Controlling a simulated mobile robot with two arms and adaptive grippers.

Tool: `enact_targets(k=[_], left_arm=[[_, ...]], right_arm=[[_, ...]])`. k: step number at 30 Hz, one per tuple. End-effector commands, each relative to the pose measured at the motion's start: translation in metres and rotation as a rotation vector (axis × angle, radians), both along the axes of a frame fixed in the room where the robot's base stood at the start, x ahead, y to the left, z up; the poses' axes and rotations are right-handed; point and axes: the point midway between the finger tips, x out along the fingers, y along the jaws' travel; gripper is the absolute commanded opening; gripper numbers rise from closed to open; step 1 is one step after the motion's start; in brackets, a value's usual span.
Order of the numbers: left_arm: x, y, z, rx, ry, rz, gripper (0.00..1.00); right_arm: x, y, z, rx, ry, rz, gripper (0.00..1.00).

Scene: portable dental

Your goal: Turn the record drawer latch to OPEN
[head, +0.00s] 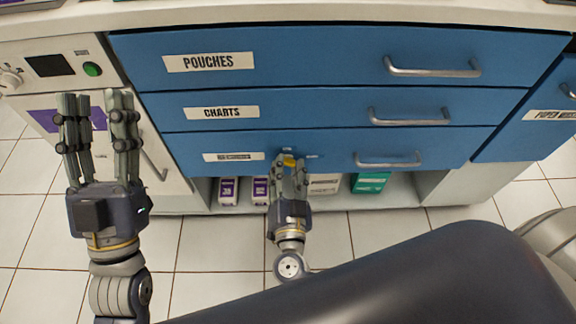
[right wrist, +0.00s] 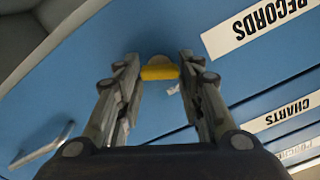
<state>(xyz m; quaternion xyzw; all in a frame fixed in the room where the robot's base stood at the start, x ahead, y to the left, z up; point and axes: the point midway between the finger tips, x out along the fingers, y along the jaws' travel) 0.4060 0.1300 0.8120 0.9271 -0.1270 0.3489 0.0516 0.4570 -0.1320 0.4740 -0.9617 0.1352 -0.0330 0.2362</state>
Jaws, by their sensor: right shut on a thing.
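The record drawer is the lowest of three blue drawers; its label (head: 233,157) is too small to read in the head view, but reads RECORDS (right wrist: 262,22) in the right wrist view. The latch, a small yellow bar on a pale round base, is on this drawer's front, right of the label in the head view (head: 289,162). It lies crosswise between the fingertips in the right wrist view (right wrist: 160,72). My right gripper (head: 290,164) is shut on the latch and partly hides it. My left gripper (head: 97,100) is open and empty at the far left, away from the latch.
The record drawer's handle (head: 388,163) is to the right of the latch. The POUCHES (head: 208,62) and CHARTS (head: 222,112) drawers are above, both closed. Boxes, one of them green (head: 370,182), stand on the open shelf below. A white unit with a green button (head: 92,69) stands left.

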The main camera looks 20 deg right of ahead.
Motion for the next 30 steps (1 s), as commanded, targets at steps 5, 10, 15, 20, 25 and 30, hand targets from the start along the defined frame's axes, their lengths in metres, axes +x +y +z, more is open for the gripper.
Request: enact_targets(k=[5,10,15,20,25,30], left_arm=[[0.021,-0.002,-0.026,0.051,0.175,0.009,0.4],[0.035,-0.002,-0.054,0.095,0.333,0.018,0.4],[0.042,-0.001,-0.078,0.128,0.451,0.025,0.4],[0.044,0.001,-0.091,0.145,0.516,0.029,0.4],[0.045,0.001,-0.097,0.151,0.545,0.03,0.4],[0.045,0.001,-0.097,0.152,0.542,0.029,0.4]], right_arm=[[0.0,0.0,0.001,0.116,-0.031,0.0,0.11],[0.0,0.0,0.001,0.258,-0.071,-0.001,0.11],[0.0,0.0,0.0,0.414,-0.117,-0.001,0.11],[0.0,-0.001,0.0,0.561,-0.16,-0.002,0.11],[0.0,-0.001,-0.001,0.71,-0.203,-0.001,0.11],[0.0,0.0,-0.002,0.842,-0.24,-0.001,0.11]])
